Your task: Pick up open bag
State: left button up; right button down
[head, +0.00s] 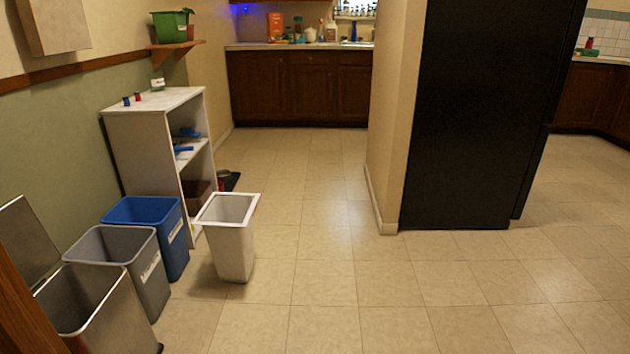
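I cannot make out an open bag for certain in the head view. On the far counter (300,46) at the back, an upright orange package (275,26) stands at the left; it is too small to tell whether it is a bag or a box, or whether it is open. Bottles and other small items stand to its right. Neither of my grippers shows in this view.
A white bin (232,255), a blue bin (178,240), a grey bin (150,283) and a metal bin (115,318) stand at the left by a white shelf (150,125). A black fridge (480,120) and wall end stand right of centre. The tiled floor (310,220) between is clear.

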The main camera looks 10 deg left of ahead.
aim_at(234, 242)
jog(key=i+u, duration=0.1)
jog(key=i, duration=0.45)
jog(key=i+l+u, duration=0.1)
jog(key=i, duration=0.45)
jog(key=i+l+u, duration=0.1)
jog(key=i, duration=0.45)
jog(key=i+l+u, duration=0.25)
jog(key=i+u, duration=0.25)
jog(key=i+l+u, duration=0.5)
